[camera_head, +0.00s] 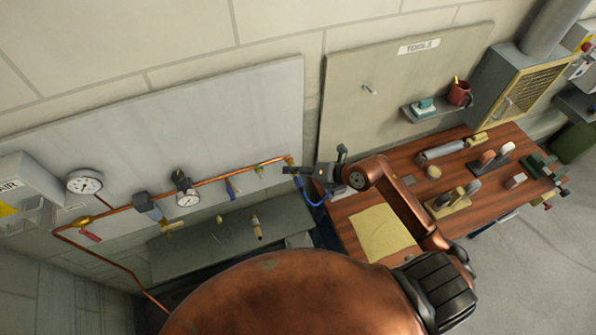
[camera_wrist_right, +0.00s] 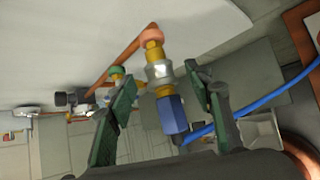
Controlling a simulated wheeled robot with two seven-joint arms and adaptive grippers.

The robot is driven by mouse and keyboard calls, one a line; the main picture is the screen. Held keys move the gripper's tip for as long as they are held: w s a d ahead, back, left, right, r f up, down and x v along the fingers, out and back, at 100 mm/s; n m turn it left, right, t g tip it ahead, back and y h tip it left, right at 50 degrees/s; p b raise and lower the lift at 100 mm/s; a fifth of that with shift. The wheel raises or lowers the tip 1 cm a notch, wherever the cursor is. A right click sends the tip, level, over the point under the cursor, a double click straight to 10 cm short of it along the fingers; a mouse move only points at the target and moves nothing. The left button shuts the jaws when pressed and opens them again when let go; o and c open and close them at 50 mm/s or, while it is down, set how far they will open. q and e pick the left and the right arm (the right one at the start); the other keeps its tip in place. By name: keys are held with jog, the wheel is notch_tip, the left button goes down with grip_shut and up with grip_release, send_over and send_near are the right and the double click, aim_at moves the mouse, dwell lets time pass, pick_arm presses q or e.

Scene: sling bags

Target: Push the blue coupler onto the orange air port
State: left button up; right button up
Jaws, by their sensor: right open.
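The blue coupler (camera_wrist_right: 172,113), with a silver collar (camera_wrist_right: 159,72) and brass fittings, stands between the fingers of my right gripper (camera_wrist_right: 159,84). Gaps show on both sides, so the fingers are open around it. Its brass end points at the orange ring of the air port (camera_wrist_right: 151,36) on the copper pipe. It appears in line with the port; I cannot tell whether it is fully seated. In the head view my right gripper (camera_head: 300,172) is at the pipe's right end and hides the coupler. My left gripper is out of view.
A blue hose (camera_head: 316,200) hangs below my right gripper and also crosses the right of the wrist view (camera_wrist_right: 255,106). The copper pipe (camera_head: 110,212) runs along the wall panel with gauges and valves. A grey shelf (camera_head: 200,245) lies below; a wooden bench (camera_head: 345,212) stands right.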

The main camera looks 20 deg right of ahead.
jog(key=v, duration=1.2)
dwell(0.5)
